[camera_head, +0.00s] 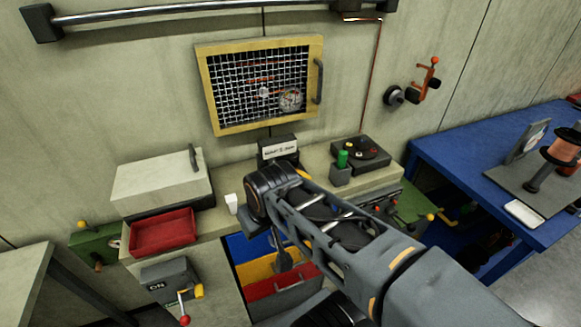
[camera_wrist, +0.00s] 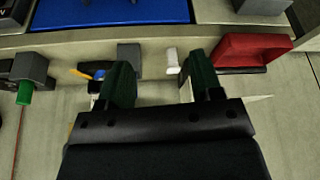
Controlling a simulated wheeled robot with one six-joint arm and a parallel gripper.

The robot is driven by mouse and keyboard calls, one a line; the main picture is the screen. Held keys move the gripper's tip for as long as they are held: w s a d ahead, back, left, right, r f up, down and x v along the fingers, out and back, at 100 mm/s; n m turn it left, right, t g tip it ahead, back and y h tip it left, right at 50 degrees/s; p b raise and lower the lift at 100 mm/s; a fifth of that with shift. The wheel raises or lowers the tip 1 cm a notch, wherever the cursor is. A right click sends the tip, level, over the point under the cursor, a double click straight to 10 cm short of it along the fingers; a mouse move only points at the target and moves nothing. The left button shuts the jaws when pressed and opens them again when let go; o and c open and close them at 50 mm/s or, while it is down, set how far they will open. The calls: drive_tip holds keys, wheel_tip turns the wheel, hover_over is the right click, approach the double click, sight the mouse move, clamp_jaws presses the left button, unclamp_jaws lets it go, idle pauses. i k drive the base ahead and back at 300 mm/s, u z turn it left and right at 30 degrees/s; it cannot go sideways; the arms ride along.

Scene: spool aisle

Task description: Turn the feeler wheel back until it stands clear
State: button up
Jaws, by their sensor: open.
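A dark round wheel (camera_head: 394,96) sits on the wall at the right in the head view. Beside it is an orange bracket (camera_head: 425,80) with a red knob on top and a dark knob at its side. I cannot tell for certain that this is the feeler wheel; no label shows. My gripper (camera_wrist: 160,70) is open and empty in the wrist view, its two dark green fingers apart over the bench's edge. In the head view my arm hides much of the bench middle, and the fingers are not clear. The wall wheel is not in the wrist view.
A red tray (camera_head: 163,233) and a small white block (camera_head: 231,203) stand on the bench left of my arm. A green-topped grey holder (camera_head: 341,168) stands to its right. A yellow-framed mesh hatch (camera_head: 205,88) is above. A blue table (camera_head: 455,168) stands at right.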

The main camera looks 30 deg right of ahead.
sight(293, 161)
drive_tip(key=k, duration=0.5)
drive_tip(key=u, duration=1.4)
drive_tip(key=i, duration=1.1)
drive_tip(key=z, duration=2.1)
